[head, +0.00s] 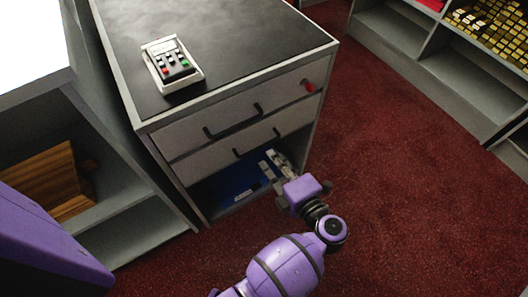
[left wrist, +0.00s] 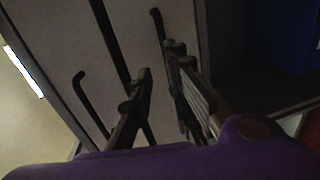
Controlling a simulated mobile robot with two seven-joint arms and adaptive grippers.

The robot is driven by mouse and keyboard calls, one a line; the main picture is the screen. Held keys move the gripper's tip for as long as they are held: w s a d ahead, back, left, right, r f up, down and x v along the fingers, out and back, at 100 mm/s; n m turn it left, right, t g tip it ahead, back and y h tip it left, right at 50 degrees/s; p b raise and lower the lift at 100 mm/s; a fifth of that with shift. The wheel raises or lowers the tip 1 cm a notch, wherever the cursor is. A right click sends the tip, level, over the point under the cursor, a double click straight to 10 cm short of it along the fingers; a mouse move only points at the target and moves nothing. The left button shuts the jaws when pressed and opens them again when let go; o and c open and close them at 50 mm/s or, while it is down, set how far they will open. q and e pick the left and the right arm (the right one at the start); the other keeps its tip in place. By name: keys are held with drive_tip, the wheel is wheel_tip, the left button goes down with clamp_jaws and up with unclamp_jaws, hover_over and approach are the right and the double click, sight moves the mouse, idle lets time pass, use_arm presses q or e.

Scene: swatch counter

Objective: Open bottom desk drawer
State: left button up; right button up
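The desk (head: 270,30) is a grey-framed cabinet with a dark top and two light drawer fronts. The bottom drawer (head: 215,158) looks shut, with a dark bar handle (head: 256,145). In the left wrist view that handle (left wrist: 157,22) runs down toward the fingers, which partly hide it. The upper drawer (head: 175,138) is also shut and has its own handle (head: 233,122). My left gripper (head: 273,163) is in front of the desk, just below the lower handle. Its fingers are apart in the left wrist view (left wrist: 160,62), with no clear grip on the handle. My right gripper is not in view.
Below the drawers is an open compartment with a blue thing (head: 235,184) inside. A card terminal (head: 172,65) lies on the desk top. A grey shelf unit (head: 130,225) stands close at the left. The red carpet (head: 400,150) is clear to the right.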

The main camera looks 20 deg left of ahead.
sight(261, 146)
use_arm(q)
drive_tip(key=shift+n+g, duration=0.3)
drive_tip(key=x, duration=0.7)
drive_tip(key=shift+w+a+f+b, duration=0.15)
drive_tip(key=shift+w+f+b, duration=0.1)
drive_tip(key=shift+f+b, duration=0.15)
drive_tip(key=shift+c, duration=0.2)
clamp_jaws()
